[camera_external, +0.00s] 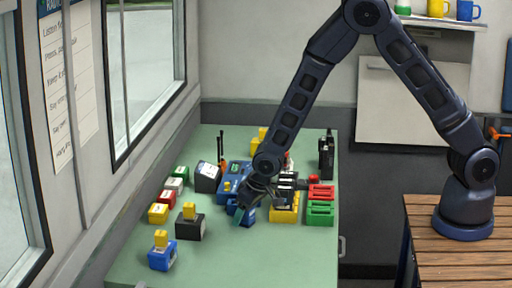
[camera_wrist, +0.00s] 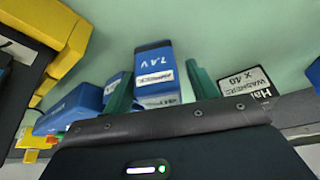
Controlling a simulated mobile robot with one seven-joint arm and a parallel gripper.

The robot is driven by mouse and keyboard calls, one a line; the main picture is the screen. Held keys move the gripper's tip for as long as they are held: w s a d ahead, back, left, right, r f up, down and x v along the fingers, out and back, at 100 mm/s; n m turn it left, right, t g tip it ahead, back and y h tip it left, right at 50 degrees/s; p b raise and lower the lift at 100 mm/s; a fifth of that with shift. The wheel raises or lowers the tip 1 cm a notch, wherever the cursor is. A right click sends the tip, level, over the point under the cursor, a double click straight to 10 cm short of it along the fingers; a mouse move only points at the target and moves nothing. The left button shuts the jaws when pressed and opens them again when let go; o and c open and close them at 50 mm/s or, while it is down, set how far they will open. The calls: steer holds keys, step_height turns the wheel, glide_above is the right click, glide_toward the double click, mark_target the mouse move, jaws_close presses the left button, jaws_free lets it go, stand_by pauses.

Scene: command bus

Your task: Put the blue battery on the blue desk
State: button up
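My gripper (camera_external: 243,208) reaches down over the middle of the green desk, its green fingers pointing down. In the wrist view, my gripper (camera_wrist: 161,88) has its fingers apart, with the blue battery (camera_wrist: 153,58) between them. The battery has white "7.4V" lettering and a white label. A gap shows on its right side; contact on the left cannot be told. In the external view, the blue battery (camera_external: 249,216) is partly hidden by my gripper. The desk top (camera_external: 230,265) looks green in the external view; I see no clearly blue desk.
A blue box with yellow cap (camera_external: 162,256) and a black one (camera_external: 189,227) stand at front left. A blue unit (camera_external: 236,173) stands behind my gripper. Red (camera_external: 320,191) and green (camera_external: 320,212) blocks and a black radio (camera_external: 326,158) are at right. The front right is clear.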

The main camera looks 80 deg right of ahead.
steer(key=shift+s+a+r, duration=0.1)
steer(key=shift+r, duration=0.5)
steer(key=s+a+r+y, duration=0.1)
steer(key=s+r, duration=0.5)
steer(key=r, duration=0.5)
steer(key=s+a+r+y, duration=0.1)
steer(key=s+r, duration=0.5)
steer(key=r, duration=0.5)
steer(key=s+r+n, duration=0.1)
steer(key=s+r, duration=0.4)
steer(key=s, duration=0.4)
steer(key=s+r+n, duration=0.2)
steer(key=s+r, duration=0.3)
steer(key=s, duration=0.5)
steer(key=s+a+r+n, duration=0.1)
steer(key=s+r, duration=0.4)
steer(key=s, duration=0.4)
steer(key=shift+s+r, duration=0.2)
steer(key=shift+s, duration=0.2)
steer(key=shift+o, duration=0.4)
steer(key=shift+s, duration=0.35)
